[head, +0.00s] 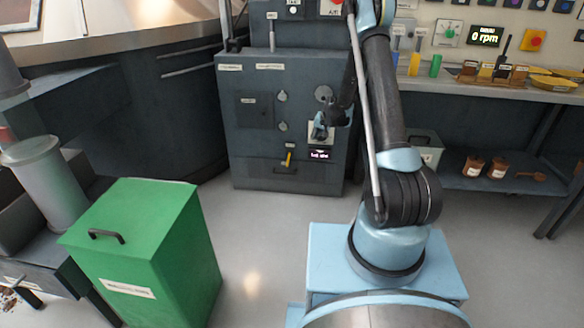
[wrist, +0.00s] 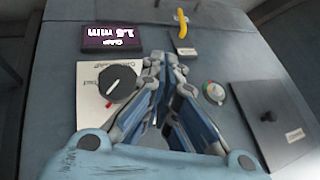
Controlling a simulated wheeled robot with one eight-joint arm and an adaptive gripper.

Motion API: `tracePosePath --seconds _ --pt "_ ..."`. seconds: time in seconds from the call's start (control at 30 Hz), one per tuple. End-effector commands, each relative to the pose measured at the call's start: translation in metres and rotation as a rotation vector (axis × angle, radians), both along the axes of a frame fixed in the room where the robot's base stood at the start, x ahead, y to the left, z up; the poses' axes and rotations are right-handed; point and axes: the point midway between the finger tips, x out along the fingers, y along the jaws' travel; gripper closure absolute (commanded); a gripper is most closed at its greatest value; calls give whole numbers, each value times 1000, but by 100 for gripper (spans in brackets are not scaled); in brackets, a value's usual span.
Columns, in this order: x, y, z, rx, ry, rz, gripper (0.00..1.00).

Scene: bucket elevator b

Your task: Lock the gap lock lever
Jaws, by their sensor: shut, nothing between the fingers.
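The likely gap lock lever is a small yellow lever (head: 289,158) low on the front of the grey cabinet, under a small label. In the wrist view the yellow lever (wrist: 182,20) shows at the top, beyond my fingertips, by a small labelled plate (wrist: 185,47). My gripper (wrist: 164,62) is shut and empty, pointing at the panel. In the head view my gripper (head: 321,128) is in front of the white knob plate, above and right of the lever. It is apart from the lever. The lever's lock markings are too small to read.
A black knob (wrist: 120,82) on a white plate sits close beside my fingers; contact cannot be told. A gap display (wrist: 112,38) reads about 1.5 mm. A red-and-green knob (wrist: 215,92) and a dark hatch (wrist: 278,125) lie right. A green bin (head: 140,250) stands left; floor before the cabinet is clear.

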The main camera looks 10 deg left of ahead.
Motion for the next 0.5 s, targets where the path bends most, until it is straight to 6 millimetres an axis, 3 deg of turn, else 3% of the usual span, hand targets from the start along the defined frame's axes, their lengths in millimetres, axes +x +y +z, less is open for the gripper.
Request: tracePosePath --seconds 0.2,0.5 --pt "19 21 -69 36 -18 -5 100" --pt "28 43 -154 80 -37 -14 100"
